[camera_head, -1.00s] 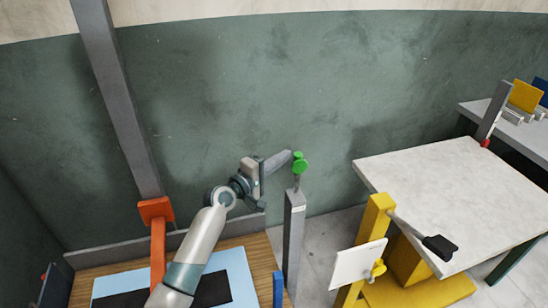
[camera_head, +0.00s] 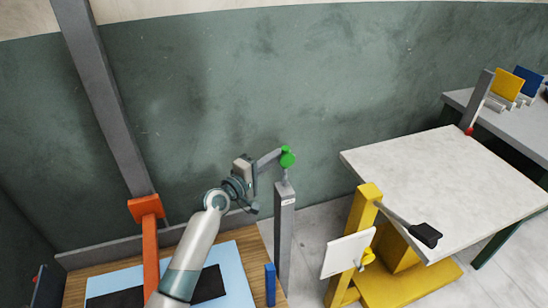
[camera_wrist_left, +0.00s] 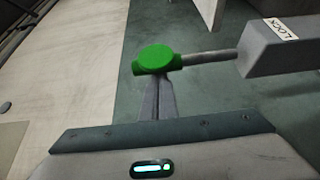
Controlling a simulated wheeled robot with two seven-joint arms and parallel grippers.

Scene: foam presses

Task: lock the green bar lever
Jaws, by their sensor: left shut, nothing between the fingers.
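The green bar lever has a green round-faced knob (camera_head: 287,157) on a thin metal rod, which rises from the top of a slim grey post (camera_head: 284,235). In the left wrist view the green knob (camera_wrist_left: 156,59) lies at the fingertips, and the metal rod (camera_wrist_left: 208,57) runs right to the grey post end with a "LOCK" label (camera_wrist_left: 281,29). My left gripper (camera_head: 278,154) is shut with nothing between its fingers. Its tips are at the knob and appear to touch it; the knob hides the very ends. My right gripper is not in view.
An orange fitting (camera_head: 146,207) on a tall grey beam stands left. A light blue sheet (camera_head: 236,276) lies on the wooden bench. A yellow press frame (camera_head: 366,203) with a black-handled lever (camera_head: 425,235) and a pale table (camera_head: 440,185) stand right. Bare floor lies between.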

